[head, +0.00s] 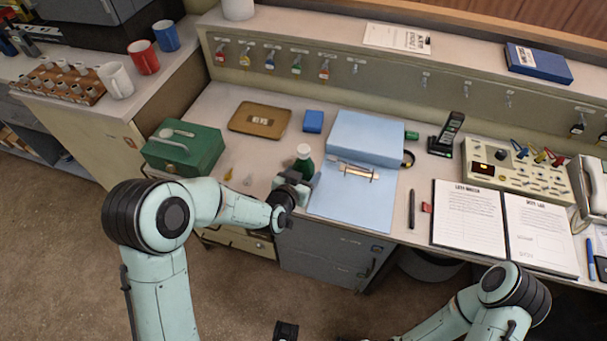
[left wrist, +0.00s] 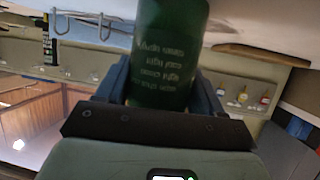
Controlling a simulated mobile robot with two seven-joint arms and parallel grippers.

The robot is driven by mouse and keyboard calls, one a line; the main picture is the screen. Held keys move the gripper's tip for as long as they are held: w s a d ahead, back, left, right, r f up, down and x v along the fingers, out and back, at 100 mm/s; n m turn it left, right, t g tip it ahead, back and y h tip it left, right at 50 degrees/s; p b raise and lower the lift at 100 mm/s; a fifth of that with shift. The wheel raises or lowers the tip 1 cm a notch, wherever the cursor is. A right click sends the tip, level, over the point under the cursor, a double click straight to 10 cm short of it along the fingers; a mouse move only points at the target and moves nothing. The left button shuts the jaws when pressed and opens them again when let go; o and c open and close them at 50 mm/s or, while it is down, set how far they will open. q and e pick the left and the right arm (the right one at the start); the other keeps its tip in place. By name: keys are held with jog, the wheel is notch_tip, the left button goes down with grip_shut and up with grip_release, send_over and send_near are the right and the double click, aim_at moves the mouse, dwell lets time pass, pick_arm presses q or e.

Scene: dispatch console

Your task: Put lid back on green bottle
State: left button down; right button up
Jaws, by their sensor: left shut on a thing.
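The green bottle (head: 304,167) stands upright near the front edge of the desk, left of the blue folder, with a pale white top that looks like a cap or neck; I cannot tell which. My left gripper (head: 296,186) is shut on the bottle's body. In the left wrist view the dark green bottle (left wrist: 170,50) with printed text sits between the two fingers (left wrist: 165,90), its top out of frame. A separate lid is not clearly seen. My right arm is at the bottom right; a dark part that seems to be my right gripper (head: 286,331) shows at the bottom edge, mostly cut off.
A green cash box (head: 183,150), a brown tray (head: 260,119) and a small blue box (head: 313,121) lie around the bottle. An open logbook (head: 468,216) lies further right.

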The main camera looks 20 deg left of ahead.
pick_arm(q)
jog(key=shift+f, duration=0.1)
jog(key=shift+c, duration=0.7)
grip_release()
jog(key=shift+r, duration=0.3)
jog(key=v, duration=1.2)
jog(key=shift+f, duration=0.2)
